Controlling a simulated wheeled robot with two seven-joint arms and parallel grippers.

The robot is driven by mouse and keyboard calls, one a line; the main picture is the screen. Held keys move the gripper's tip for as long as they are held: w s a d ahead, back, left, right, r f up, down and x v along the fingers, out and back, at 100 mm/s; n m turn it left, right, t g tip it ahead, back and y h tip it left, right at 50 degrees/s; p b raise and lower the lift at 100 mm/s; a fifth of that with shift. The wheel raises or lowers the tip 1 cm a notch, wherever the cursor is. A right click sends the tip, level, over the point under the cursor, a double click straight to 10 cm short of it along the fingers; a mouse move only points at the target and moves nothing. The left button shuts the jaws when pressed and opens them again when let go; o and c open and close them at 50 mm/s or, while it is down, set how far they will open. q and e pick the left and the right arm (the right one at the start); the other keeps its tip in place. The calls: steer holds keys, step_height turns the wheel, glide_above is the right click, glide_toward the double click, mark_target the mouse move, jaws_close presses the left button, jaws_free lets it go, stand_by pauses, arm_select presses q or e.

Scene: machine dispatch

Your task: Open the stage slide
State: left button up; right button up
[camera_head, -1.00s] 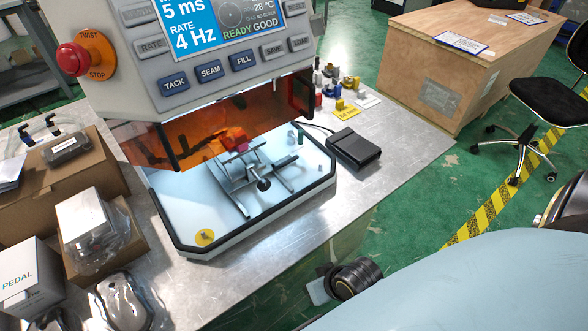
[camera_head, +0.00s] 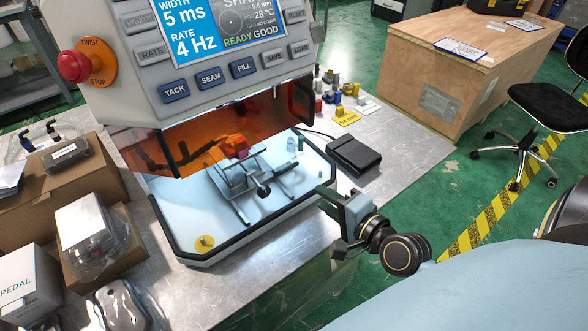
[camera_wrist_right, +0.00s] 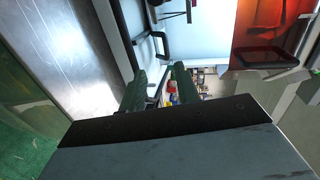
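The stage slide (camera_head: 237,180) is a grey metal stage on two rails, with a black knob (camera_head: 264,191) at its front. It sits inside the machine's white, black-rimmed bay (camera_head: 190,215), under an orange shield (camera_head: 215,137). A red-orange part rests on top of the stage. My right gripper (camera_head: 326,196) is at the bay's right front corner, to the right of the knob and apart from it. In the right wrist view its two green fingers (camera_wrist_right: 160,88) are spread with nothing visibly between them. My left gripper is not in view.
A black pedal box (camera_head: 355,154) lies on the metal table right of the bay. Small coloured parts stand behind it. Cardboard boxes (camera_head: 75,190) crowd the table's left. A red stop button (camera_head: 74,66) sits on the machine's left. A wooden crate (camera_head: 450,70) stands beyond.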

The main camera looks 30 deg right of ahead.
steer(key=shift+m+t, duration=0.3)
steer(key=shift+m, duration=0.2)
steer(key=x, duration=0.4)
steer(key=d+x, duration=0.1)
steer(key=x, duration=0.4)
steer(key=b+x, duration=0.1)
steer(key=x, duration=0.3)
steer(key=shift+w+d+r, duration=0.1)
steer(key=shift+w+d, duration=0.1)
steer(key=shift+w, duration=0.05)
jaws_close()
